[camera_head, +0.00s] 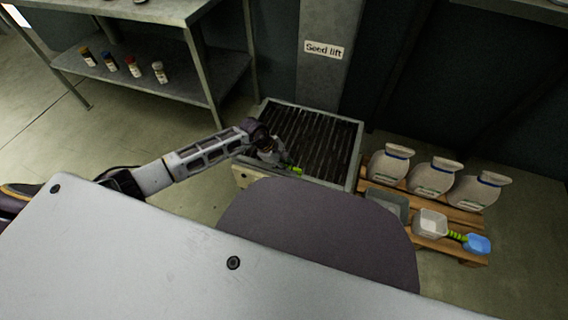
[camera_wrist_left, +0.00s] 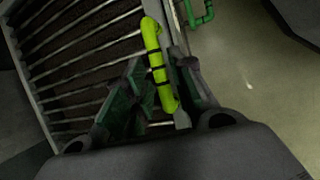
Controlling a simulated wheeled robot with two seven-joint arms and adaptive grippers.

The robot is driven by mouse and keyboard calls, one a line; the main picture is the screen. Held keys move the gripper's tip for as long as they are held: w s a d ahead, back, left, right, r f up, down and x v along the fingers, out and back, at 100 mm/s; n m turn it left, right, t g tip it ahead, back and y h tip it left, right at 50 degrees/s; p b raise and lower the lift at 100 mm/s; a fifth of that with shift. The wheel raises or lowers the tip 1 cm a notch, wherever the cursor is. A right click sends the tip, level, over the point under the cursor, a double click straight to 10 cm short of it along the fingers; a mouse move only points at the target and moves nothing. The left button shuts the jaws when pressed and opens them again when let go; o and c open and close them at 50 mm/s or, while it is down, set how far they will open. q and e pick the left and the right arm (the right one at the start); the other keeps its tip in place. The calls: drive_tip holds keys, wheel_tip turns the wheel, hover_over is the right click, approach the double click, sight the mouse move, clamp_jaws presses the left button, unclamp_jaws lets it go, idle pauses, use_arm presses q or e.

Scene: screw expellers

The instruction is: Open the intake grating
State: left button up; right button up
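The intake grating (camera_head: 312,135) is a dark, slatted panel in a light metal frame, lying flat and closed below the "Seed lift" column. Its bars (camera_wrist_left: 85,55) also show in the left wrist view. A bright yellow-green handle (camera_head: 296,170) is at its near edge. My left gripper (camera_head: 272,156) is over that edge, at the handle. In the left wrist view the handle (camera_wrist_left: 158,65) lies between the two fingers of my left gripper (camera_wrist_left: 157,85). I cannot tell whether the fingers press on it. My right gripper is in neither view.
A pallet (camera_head: 455,215) on the right carries several white sacks (camera_head: 432,176), a grey bin (camera_head: 385,203), a white tub (camera_head: 430,223) and a blue scoop (camera_head: 477,244). A metal shelf (camera_head: 180,75) with small bottles stands at the upper left. The floor (camera_head: 150,125) left of the intake is clear.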

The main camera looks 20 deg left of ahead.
use_arm(q)
clamp_jaws()
drive_tip(key=shift+r, duration=0.1)
